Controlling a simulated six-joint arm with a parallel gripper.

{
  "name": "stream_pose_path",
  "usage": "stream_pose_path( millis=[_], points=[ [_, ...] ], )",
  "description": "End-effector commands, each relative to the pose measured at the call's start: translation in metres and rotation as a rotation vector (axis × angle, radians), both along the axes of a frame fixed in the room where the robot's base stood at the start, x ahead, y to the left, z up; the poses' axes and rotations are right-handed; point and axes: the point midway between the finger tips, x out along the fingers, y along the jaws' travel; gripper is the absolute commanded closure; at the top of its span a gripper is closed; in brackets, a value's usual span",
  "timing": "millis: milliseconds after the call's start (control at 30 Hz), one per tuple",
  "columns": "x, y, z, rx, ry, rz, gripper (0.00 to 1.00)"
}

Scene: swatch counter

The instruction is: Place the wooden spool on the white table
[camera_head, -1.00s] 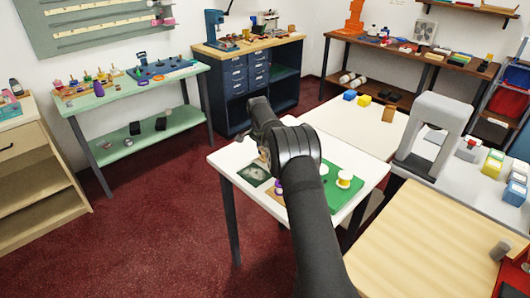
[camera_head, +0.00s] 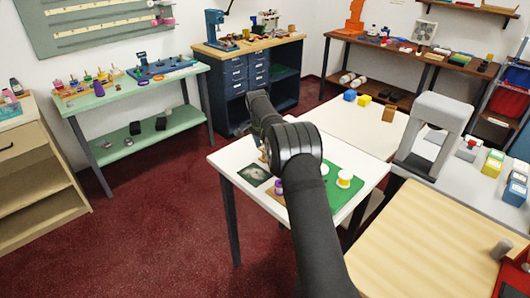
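The white table (camera_head: 231,158) stands in the middle, with my arm reaching over it. My gripper (camera_head: 263,153) is low above the table's back part, mostly hidden behind my own arm. A small tan patch shows at it, and I cannot tell whether this is the wooden spool or part of the table's contents. Whether the fingers are open or shut does not show. No wooden spool can be made out for certain. On the table are a dark green picture card (camera_head: 255,175), a purple spool (camera_head: 278,187), and a white spool with yellow (camera_head: 344,179) on a green mat (camera_head: 348,194).
A second white table (camera_head: 345,125) adjoins behind, with blue, yellow and brown blocks. A grey arch (camera_head: 437,130) stands on the grey counter to the right. A light wood table (camera_head: 420,235) is at the front right. The white table's left corner is bare.

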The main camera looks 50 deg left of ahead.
Motion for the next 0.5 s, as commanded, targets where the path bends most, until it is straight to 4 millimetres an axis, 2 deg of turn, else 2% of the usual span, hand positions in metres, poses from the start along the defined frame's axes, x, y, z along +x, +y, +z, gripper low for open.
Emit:
stream_pose_path(
  millis=[100, 300, 500],
  points=[
    [-0.004, 0.001, 0.029, 0.004, -0.002, 0.001, 0.4],
    [-0.01, 0.001, 0.069, 0.004, -0.002, 0.001, 0.4],
    [-0.013, 0.0, 0.09, 0.001, 0.0, 0.0, 0.4]
  ],
)
